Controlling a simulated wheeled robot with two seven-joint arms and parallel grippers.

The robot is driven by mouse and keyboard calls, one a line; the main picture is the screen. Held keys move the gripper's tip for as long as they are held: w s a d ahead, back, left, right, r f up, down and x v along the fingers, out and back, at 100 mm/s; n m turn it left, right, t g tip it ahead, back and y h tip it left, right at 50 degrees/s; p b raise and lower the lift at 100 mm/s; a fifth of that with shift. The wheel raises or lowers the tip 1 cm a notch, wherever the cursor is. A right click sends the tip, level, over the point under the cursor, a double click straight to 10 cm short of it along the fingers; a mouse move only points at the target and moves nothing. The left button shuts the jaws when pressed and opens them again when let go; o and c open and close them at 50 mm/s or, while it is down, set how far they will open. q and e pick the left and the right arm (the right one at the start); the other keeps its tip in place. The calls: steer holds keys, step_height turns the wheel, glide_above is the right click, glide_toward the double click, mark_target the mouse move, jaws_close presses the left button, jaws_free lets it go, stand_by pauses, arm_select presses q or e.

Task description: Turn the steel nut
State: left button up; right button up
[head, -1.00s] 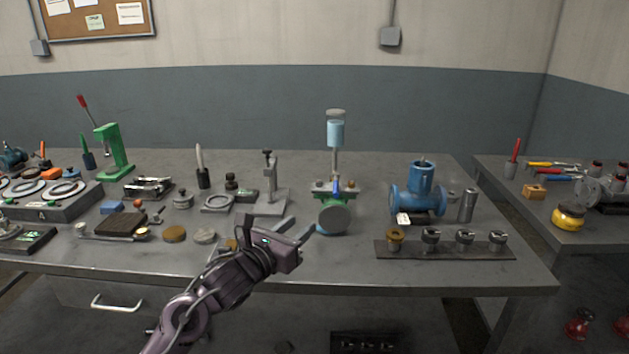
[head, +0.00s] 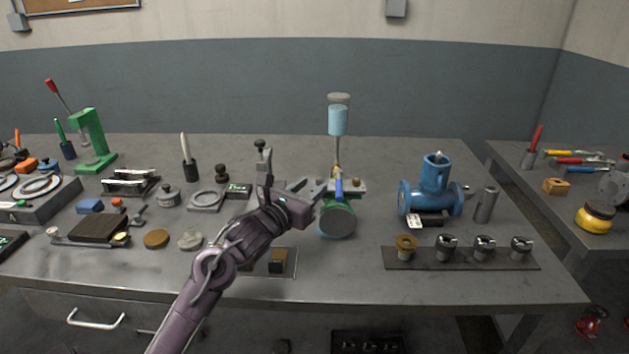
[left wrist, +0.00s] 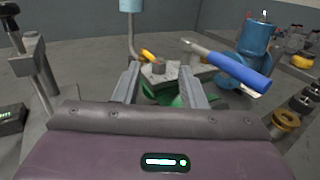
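A small grey nut (left wrist: 158,70) sits on the pale top plate (left wrist: 172,76) of a green fitting in the left wrist view. In the head view the green fitting (head: 337,222) stands at mid-table with its round grey end facing me; I cannot make out the nut clearly there. My left gripper (head: 312,188) is beside the fitting's top, on its left. In the left wrist view its two fingers (left wrist: 161,72) are spread, with the nut seen between and beyond them. No contact is visible. My right gripper is in neither view.
A light-blue cup on a stem (head: 338,121) rises behind the fitting. A blue valve body (head: 430,188) and a rack of several round parts (head: 462,262) are to the right. A grey stand (head: 263,165) is left.

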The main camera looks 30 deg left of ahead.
mark_target(320, 181)
arm_select(q)
steer(key=shift+w+a, duration=0.1)
steer(key=shift+w, duration=1.2)
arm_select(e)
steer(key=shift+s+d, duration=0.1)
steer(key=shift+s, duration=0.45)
arm_select(q)
jaws_close()
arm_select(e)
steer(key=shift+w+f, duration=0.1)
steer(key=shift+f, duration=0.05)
